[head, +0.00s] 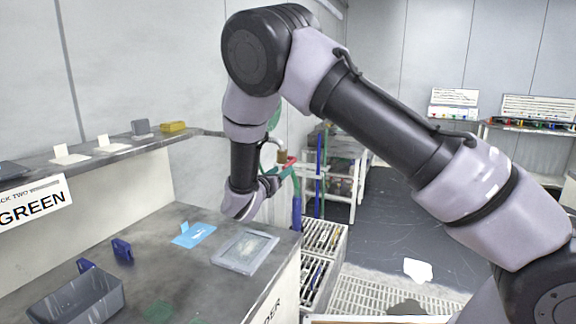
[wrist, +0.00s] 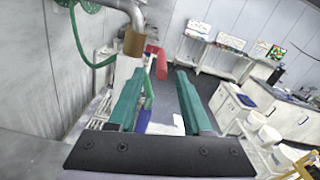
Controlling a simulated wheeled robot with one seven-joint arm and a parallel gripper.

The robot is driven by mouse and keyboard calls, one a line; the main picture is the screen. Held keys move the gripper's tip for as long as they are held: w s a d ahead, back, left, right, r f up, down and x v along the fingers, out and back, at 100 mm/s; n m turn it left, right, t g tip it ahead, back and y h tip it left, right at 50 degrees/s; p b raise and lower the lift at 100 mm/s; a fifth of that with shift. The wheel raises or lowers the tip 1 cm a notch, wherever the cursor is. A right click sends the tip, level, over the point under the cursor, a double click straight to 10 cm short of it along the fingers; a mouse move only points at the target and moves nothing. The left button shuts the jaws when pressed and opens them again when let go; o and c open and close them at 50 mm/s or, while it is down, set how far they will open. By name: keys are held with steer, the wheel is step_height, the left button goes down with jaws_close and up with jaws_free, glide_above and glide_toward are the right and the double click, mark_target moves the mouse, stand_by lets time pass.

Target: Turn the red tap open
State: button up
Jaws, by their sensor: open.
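The red tap (wrist: 160,66) shows in the wrist view as a red handle beside a brass fitting (wrist: 132,43) under a curved grey pipe (wrist: 130,8). In the head view the red tap (head: 287,162) is small, just past my wrist and partly hidden. My gripper (wrist: 160,75) has two teal fingers spread apart with nothing held between them. In the wrist view the red handle appears just beyond the fingertips, in line with the gap between them. I cannot tell whether either finger touches it.
A grey bench (head: 185,262) holds a framed plate (head: 246,250), a blue card (head: 193,235) and a grey bin (head: 78,300), below my forearm. A green hose (wrist: 85,62) hangs left of the pipe. Slotted racks (head: 322,240) stand right of the bench. The dark floor (head: 400,215) beyond is largely clear.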

mark_target(289, 164)
steer(key=x, duration=0.7)
jaws_close()
stand_by(1.3)
